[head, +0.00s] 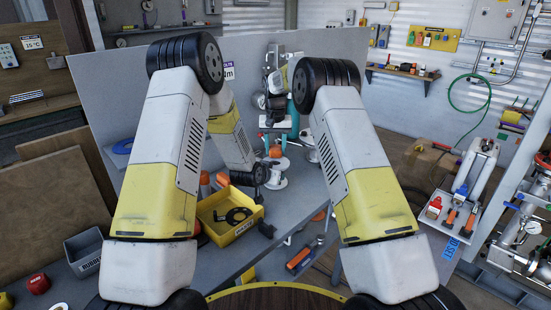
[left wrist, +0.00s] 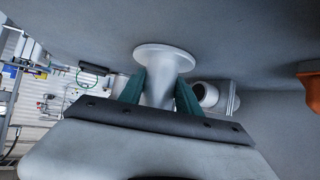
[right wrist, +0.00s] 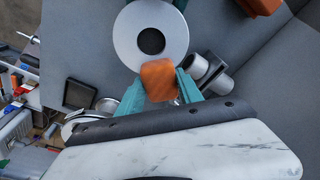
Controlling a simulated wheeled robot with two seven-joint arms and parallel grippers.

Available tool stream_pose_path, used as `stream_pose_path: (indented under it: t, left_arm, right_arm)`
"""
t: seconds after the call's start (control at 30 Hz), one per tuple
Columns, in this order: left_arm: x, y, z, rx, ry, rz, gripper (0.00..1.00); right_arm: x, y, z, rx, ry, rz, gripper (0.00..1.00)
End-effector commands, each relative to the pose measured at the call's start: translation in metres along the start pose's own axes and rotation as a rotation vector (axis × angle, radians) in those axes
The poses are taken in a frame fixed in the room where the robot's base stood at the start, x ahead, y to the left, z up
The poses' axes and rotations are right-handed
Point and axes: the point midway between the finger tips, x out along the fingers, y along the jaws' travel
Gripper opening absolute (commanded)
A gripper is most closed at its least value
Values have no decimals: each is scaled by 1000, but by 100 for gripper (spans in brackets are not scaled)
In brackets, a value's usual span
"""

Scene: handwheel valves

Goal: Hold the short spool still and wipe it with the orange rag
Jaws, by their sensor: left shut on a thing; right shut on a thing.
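The short spool (left wrist: 165,52) is pale grey with a round flange. My left gripper (left wrist: 160,85) is shut on its neck, one teal finger on each side. In the right wrist view the flange of the spool (right wrist: 122,32) faces the camera, with a dark bore in its middle. My right gripper (right wrist: 160,88) is shut on the orange rag (right wrist: 158,78), which lies at the flange's lower edge and seems to touch it. In the head view the rag (head: 276,152) shows below the right gripper (head: 275,138). The left fingers are mostly hidden there.
A yellow tray (head: 245,228) with a black ring in it stands on the grey bench, left of the spool. Other grey pipe parts (right wrist: 198,68) lie close by. A grey upright panel (head: 125,95) stands behind. A grey bin (head: 85,250) is at the left.

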Motion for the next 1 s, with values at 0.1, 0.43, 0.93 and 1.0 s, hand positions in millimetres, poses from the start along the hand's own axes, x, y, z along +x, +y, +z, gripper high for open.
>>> stream_pose_path:
  t: [0.1, 0.43, 0.93, 1.0]
  left_arm:
    - [0, 0, 0, 1, 0, 0, 0]
    - [0, 0, 0, 1, 0, 0, 0]
    - [0, 0, 0, 1, 0, 0, 0]
    - [0, 0, 0, 1, 0, 0, 0]
  right_arm:
    - [-3, 0, 11, -1, -1, 0, 10]
    - [-6, 0, 35, -1, 0, 0, 10]
    - [-3, 0, 36, 0, 0, 0, 10]
    - [-2, 0, 36, 0, 0, 0, 10]
